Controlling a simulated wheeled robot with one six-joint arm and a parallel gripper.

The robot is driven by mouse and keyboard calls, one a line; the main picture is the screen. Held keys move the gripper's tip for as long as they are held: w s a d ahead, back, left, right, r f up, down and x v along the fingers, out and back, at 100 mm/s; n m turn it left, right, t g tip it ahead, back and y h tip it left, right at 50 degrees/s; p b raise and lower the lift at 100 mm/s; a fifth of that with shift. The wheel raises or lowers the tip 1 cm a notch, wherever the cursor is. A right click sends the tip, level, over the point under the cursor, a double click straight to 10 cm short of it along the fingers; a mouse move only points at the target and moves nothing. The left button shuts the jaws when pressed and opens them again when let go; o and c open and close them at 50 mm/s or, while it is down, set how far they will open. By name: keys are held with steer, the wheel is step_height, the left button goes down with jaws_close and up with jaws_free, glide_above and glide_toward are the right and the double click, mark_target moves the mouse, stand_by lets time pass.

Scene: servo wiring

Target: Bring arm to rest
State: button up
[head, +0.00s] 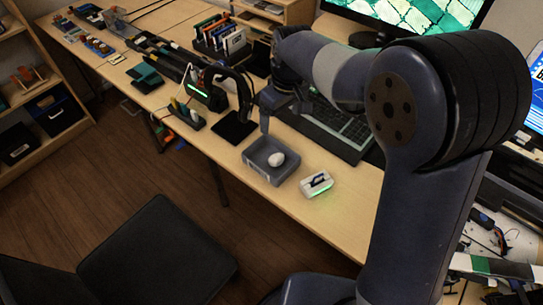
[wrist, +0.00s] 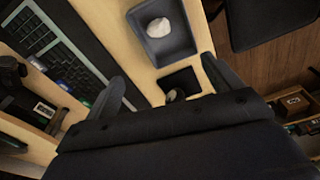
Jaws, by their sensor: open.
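My gripper (head: 283,115) hangs over the desk, above and just behind the grey tray, with its fingers pointing down. In the wrist view my gripper (wrist: 165,85) has its two fingers wide apart, with nothing held between them. My arm reaches in from the right of the head view, bent at a large dark joint. The grey tray (head: 254,168) sits near the desk's front edge with a rounded white object (head: 276,159) inside. The tray (wrist: 185,45) and the white object (wrist: 158,27) also show in the wrist view, beyond the fingers.
A white device (head: 317,182) with a green glow lies right of the tray. A black keyboard (head: 335,125) is behind them. A black pad (head: 234,127) and a cable-arched stand are left. A dark chair (head: 160,250) stands in front of the desk (head: 345,205).

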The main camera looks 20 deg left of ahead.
steer(key=shift+f, duration=0.1)
steer(key=f, duration=0.6)
steer(key=a+f, duration=0.1)
steer(key=f, duration=0.3)
steer(key=shift+w, duration=0.3)
steer(key=shift+w+a+r+p, duration=0.1)
steer(key=shift+r+p, duration=0.3)
steer(key=shift+p, duration=0.25)
steer(key=shift+r+p, duration=1.45)
steer(key=shift+r, duration=0.75)
steer(key=shift+f, duration=0.1)
